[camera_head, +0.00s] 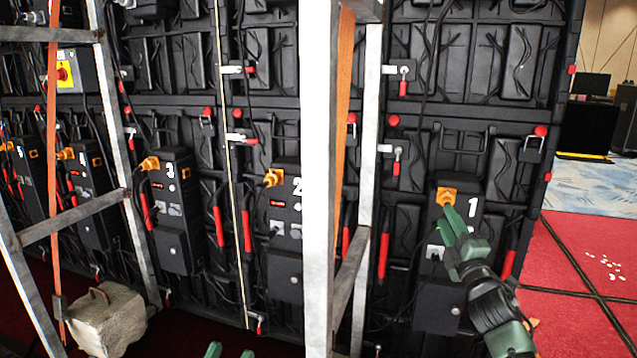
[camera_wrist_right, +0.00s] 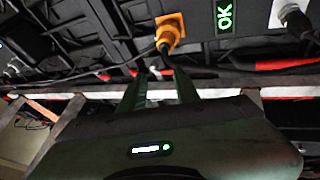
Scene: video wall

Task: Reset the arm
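My right gripper (camera_head: 453,222) is raised in front of the black power box marked 1 (camera_head: 465,185), close below its orange plug (camera_head: 446,194) in the head view. In the right wrist view the two green fingers of this gripper (camera_wrist_right: 160,88) stand apart with nothing held between them. The orange plug (camera_wrist_right: 170,30) and its dark cable lie beyond the fingertips, beside a lit green OK display (camera_wrist_right: 224,18). The head view does not show whether the fingers touch the cable. Only the two green tips of my left gripper (camera_head: 231,352) show at the bottom edge, apart.
Metal frame posts (camera_head: 318,180) with an orange strap (camera_head: 343,90) stand between my arms. A pale weight block (camera_head: 105,318) sits at the lower left. More numbered boxes with orange plugs (camera_head: 272,178) line the black wall.

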